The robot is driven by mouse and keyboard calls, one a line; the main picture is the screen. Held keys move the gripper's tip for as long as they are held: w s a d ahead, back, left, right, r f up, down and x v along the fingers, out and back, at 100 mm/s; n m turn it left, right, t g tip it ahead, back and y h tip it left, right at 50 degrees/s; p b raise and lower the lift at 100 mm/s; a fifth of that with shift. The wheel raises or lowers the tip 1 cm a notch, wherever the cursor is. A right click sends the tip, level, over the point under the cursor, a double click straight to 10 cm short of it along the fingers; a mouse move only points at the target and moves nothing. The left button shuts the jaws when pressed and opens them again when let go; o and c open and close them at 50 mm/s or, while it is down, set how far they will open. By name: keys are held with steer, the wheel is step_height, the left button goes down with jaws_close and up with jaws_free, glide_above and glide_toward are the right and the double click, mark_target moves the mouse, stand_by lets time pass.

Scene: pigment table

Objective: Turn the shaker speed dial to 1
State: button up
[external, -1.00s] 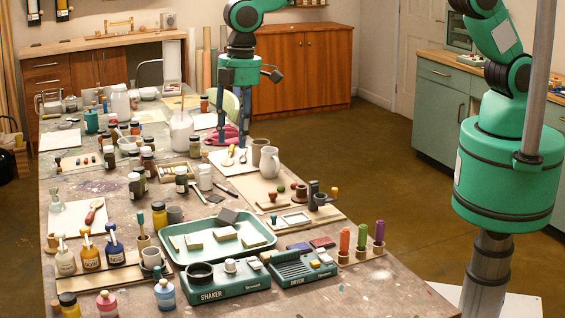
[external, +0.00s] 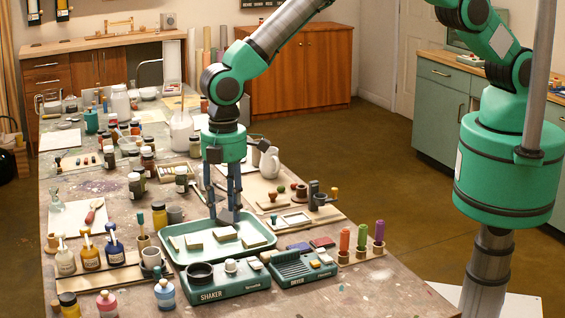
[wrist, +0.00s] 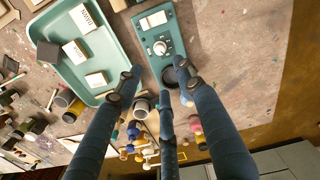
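The shaker (external: 212,288) is a green box lettered SHAKER at the near side of the table, with a dark round cup holder on its left. Its pale round speed dial (external: 231,266) sits on top, right of the holder; the number it points to is too small to read. In the wrist view the dial (wrist: 160,48) shows on the shaker (wrist: 174,30), beyond my fingertips. My gripper (external: 226,210) hangs fingers down above the green tray, behind the shaker. Its fingers (wrist: 160,80) are spread apart and empty in the wrist view, with no visible contact with the dial.
The green tray (external: 180,262) with several pale blocks lies just behind the shaker. The dryer (external: 300,268) stands close on the right. Small bottles (external: 165,294) stand on the left. Bare tabletop (external: 375,295) lies at the front right.

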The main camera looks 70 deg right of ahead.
mark_target(230, 261)
steer(key=shift+f, duration=0.15)
steer(key=shift+f, duration=6.75)
jaws_close()
